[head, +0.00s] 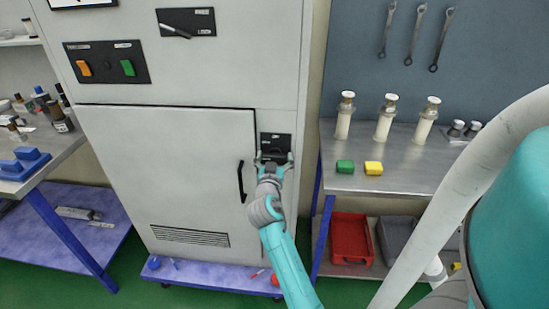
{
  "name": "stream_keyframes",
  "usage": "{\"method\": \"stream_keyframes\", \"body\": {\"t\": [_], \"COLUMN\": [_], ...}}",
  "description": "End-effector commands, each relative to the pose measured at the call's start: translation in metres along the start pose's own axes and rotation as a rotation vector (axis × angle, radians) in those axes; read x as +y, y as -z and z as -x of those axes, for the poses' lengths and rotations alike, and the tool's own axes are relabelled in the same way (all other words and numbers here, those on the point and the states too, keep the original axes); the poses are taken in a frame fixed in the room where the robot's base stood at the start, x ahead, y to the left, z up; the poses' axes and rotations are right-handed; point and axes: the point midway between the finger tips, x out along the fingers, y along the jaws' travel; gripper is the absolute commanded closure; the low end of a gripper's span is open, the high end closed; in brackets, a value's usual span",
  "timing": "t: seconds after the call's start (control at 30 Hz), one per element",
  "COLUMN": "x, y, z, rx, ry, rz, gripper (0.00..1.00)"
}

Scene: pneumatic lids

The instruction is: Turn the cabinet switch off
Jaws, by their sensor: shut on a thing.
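The grey cabinet (170,75) stands in the middle of the head view. A small black switch panel (276,141) is on its right side, just right of the door's upper corner. My gripper (272,158) is at this panel, its fingers shut on the switch knob, which is mostly hidden between them. I cannot tell which way the knob points. Higher up, another black panel (205,18) carries a grey lever (175,31). A third black panel (105,67) has an orange switch (83,68) and a green switch (128,68).
A black door handle (241,181) sticks out left of my gripper. A left table (50,150) holds bottles.

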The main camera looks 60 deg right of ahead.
Motion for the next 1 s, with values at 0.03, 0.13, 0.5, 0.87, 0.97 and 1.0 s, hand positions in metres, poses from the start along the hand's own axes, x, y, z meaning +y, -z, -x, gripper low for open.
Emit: {"method": "stream_keyframes", "body": {"t": [0.03,0.13,0.5,0.87,0.97,1.0], "x": [0.0,0.0,0.0,-0.001,-0.002,-0.001], "y": [0.0,0.0,0.0,0.0,-0.001,-0.001], "z": [0.0,0.0,0.0,0.028,0.049,0.057], "rx": [0.001,0.001,0.0,0.0,-0.001,0.0], "ry": [0.0,0.0,0.0,0.003,0.004,0.004], "rz": [0.003,0.002,0.001,0.001,0.001,0.002], "gripper": [0.47,0.47,0.0,0.0,0.0,0.0]}}
